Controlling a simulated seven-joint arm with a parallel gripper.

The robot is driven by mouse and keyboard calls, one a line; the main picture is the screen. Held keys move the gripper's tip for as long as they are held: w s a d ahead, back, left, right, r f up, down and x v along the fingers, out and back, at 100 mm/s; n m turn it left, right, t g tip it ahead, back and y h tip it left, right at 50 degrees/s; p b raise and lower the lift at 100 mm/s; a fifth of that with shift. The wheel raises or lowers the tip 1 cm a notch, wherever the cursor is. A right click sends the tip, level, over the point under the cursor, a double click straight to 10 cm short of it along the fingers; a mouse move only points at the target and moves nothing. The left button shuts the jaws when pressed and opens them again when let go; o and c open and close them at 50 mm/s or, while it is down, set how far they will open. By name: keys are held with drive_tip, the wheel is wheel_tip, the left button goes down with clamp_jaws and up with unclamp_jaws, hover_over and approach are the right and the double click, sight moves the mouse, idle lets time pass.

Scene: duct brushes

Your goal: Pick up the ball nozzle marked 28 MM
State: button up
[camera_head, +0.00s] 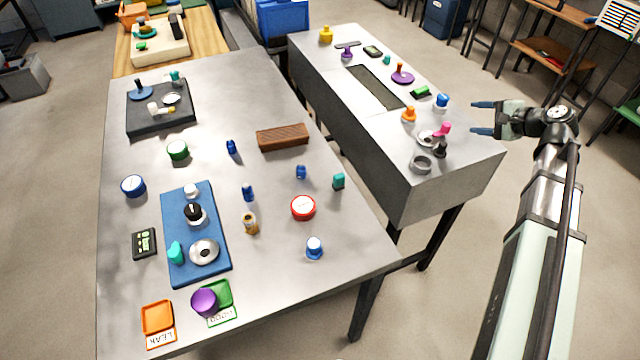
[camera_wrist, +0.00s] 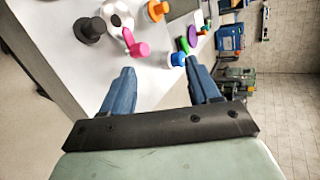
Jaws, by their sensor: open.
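My gripper (camera_head: 474,117) is open and empty, off the right side of the grey bench; its two blue fingers (camera_wrist: 158,68) also show in the wrist view. No 28 MM mark is readable in either view, so I cannot tell which piece is that ball nozzle. The nearest candidates are small knobbed pieces at the bench's near end: blue-and-white (camera_head: 441,101), magenta (camera_head: 443,129), black (camera_head: 440,149) and orange (camera_head: 408,114). In the wrist view, the blue-and-white piece (camera_wrist: 177,59) appears between the fingertips but beyond them. The magenta piece (camera_wrist: 133,43) appears above the left finger.
A larger table (camera_head: 270,240) at left holds a blue mat (camera_head: 218,262), a brown block (camera_head: 283,137) and several small parts.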

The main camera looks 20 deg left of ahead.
drive_tip(key=s+a+f+n+g, duration=0.1)
drive_tip(key=s+a+n+g, duration=0.15)
drive_tip(key=a, duration=0.55)
drive_tip(key=s+a+n+g, duration=0.1)
drive_tip(key=s+a+n, duration=0.2)
drive_tip(key=a, duration=0.6)
drive_tip(key=n+g+h, duration=0.2)
drive_tip(key=n+h, duration=0.5)
drive_tip(key=n, duration=0.9)
approach(247, 188)
drive_tip(key=shift+x, duration=5.25)
drive_tip(key=shift+c, duration=0.2)
clamp_jaws()
